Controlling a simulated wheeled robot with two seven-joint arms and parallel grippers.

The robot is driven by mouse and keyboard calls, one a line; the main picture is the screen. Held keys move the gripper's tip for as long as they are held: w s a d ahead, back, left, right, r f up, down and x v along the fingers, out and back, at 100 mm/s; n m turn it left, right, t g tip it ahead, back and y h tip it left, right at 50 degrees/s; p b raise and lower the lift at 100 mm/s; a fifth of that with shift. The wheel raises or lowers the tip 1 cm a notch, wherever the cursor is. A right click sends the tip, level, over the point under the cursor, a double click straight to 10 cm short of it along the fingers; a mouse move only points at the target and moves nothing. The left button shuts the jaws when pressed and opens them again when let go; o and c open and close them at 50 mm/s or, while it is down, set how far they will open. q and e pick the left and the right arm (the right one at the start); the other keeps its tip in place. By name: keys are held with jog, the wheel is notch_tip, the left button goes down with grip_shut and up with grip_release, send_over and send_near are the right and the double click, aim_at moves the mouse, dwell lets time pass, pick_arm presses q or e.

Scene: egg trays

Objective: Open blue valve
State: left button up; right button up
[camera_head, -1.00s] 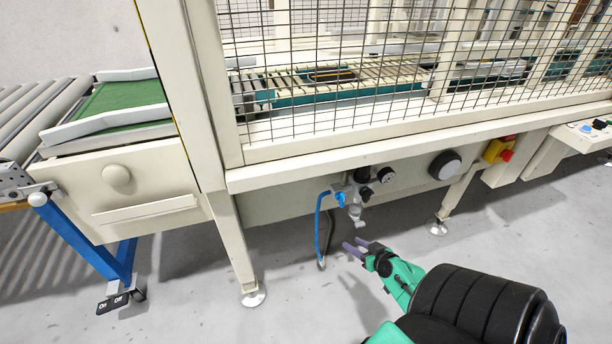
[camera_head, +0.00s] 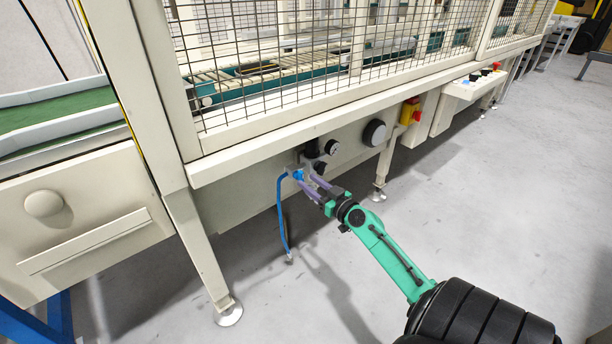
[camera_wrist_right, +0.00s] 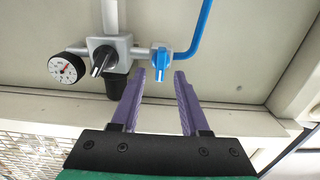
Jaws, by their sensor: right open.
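The blue valve (camera_head: 298,174) sits on the air unit under the machine's front beam, with a blue hose running down from it. In the right wrist view the blue valve handle (camera_wrist_right: 161,60) lies just beyond my fingertips, roughly between them. My right gripper (camera_head: 312,179) is open, its purple fingers pointing at the valve. In the right wrist view my right gripper (camera_wrist_right: 168,78) shows a clear gap between its fingers. I cannot tell whether a fingertip touches the handle. My left gripper is not in view.
A large black dial (camera_head: 375,133) and a red and yellow switch (camera_head: 411,111) are further right. A machine leg (camera_head: 205,255) stands to the left. The floor in front is clear.

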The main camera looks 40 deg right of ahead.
aim_at(300, 177)
jog(key=shift+w+f, duration=0.1)
jog(key=shift+w, duration=1)
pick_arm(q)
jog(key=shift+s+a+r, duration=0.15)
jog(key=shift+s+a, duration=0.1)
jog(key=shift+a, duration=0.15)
pick_arm(e)
grip_shut()
